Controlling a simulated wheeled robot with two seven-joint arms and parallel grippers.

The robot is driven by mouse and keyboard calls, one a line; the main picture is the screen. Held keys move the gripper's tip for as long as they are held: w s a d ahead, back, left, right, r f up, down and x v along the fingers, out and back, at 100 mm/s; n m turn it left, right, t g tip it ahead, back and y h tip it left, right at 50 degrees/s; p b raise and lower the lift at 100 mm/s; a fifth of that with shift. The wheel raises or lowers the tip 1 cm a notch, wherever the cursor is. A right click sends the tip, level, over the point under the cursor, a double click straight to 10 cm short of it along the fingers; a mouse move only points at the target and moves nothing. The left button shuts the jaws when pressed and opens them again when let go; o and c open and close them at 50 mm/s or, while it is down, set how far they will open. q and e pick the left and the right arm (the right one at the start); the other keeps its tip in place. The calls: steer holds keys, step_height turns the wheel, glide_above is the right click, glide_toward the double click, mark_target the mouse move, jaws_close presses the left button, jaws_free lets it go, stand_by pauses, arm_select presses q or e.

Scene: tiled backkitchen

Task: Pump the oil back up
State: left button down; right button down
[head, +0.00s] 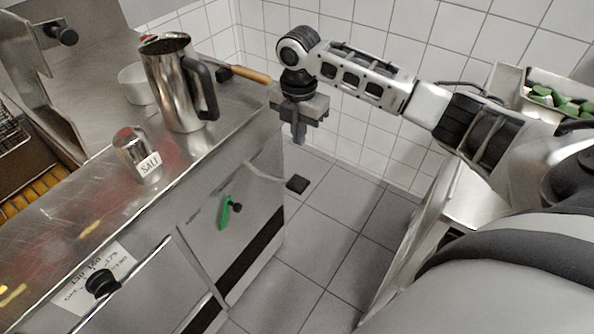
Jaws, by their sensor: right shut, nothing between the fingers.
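My right gripper (299,138) is shut and empty. It points down over the floor, just right of the steel counter's (215,143) end. The right gripper is apart from both, higher and to the right. A grey lever-like bar (265,173) sticks out near the cabinet's upper right corner. A wire basket (8,130) shows at the far left edge. My left gripper is out of view.
A paper note (75,297) with a black knob (102,283) is on the front. A tray of green vegetables (560,98) stands right.

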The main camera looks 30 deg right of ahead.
mark_target(298, 183)
step_height(298, 183, down, 13)
steer(key=shift+f, duration=0.55)
